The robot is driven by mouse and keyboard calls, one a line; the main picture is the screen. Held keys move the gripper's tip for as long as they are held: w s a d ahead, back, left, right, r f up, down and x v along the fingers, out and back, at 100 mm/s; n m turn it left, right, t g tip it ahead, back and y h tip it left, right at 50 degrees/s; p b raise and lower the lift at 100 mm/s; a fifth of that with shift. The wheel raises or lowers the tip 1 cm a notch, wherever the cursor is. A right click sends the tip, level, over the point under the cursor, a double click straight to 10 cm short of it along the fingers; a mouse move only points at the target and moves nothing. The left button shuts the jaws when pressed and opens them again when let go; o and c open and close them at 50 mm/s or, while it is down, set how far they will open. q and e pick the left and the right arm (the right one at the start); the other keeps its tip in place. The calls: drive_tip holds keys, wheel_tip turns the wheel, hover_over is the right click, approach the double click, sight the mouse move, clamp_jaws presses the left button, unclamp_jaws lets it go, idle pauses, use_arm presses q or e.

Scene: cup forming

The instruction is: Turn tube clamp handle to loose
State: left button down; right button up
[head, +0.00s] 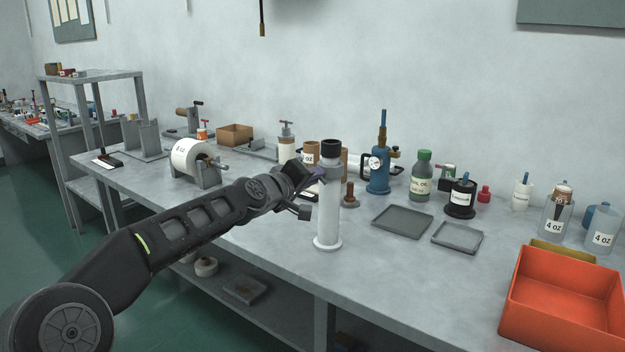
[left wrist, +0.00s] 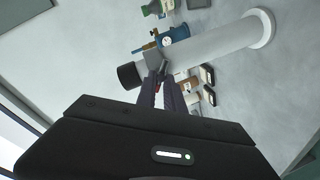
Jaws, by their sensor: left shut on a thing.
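A white upright tube (head: 328,215) with a black top (head: 331,148) and a flared foot stands near the table's front edge. In the left wrist view the tube (left wrist: 215,42) lies slantwise, its black end (left wrist: 129,76) at the left. A small grey clamp block (left wrist: 153,58) sits against the tube just below the black end. My left gripper (head: 314,172) reaches the tube's upper part from the left. In the left wrist view its fingers (left wrist: 165,76) are closed together at the clamp, on its small handle, which they mostly hide. My right gripper is not in view.
A paper roll (head: 190,157) on a stand is left of the tube. Flat grey trays (head: 402,221), a blue press (head: 378,175) and bottles (head: 421,178) stand to the right. An orange-red bin (head: 565,305) is at the front right. The table around the tube's foot is clear.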

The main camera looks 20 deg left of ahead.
use_arm(q)
drive_tip(key=shift+d+f+n, duration=0.1)
drive_tip(key=shift+f+n, duration=0.1)
drive_tip(key=shift+n, duration=0.2)
idle(1.3)
drive_tip(key=c, duration=1.7)
unclamp_jaws()
drive_tip(key=shift+w, duration=0.1)
drive_tip(key=shift+o, duration=0.9)
drive_tip(key=shift+r, duration=0.1)
drive_tip(key=b+v, duration=0.4)
drive_tip(key=v, duration=0.4)
drive_tip(key=shift+o, duration=0.4)
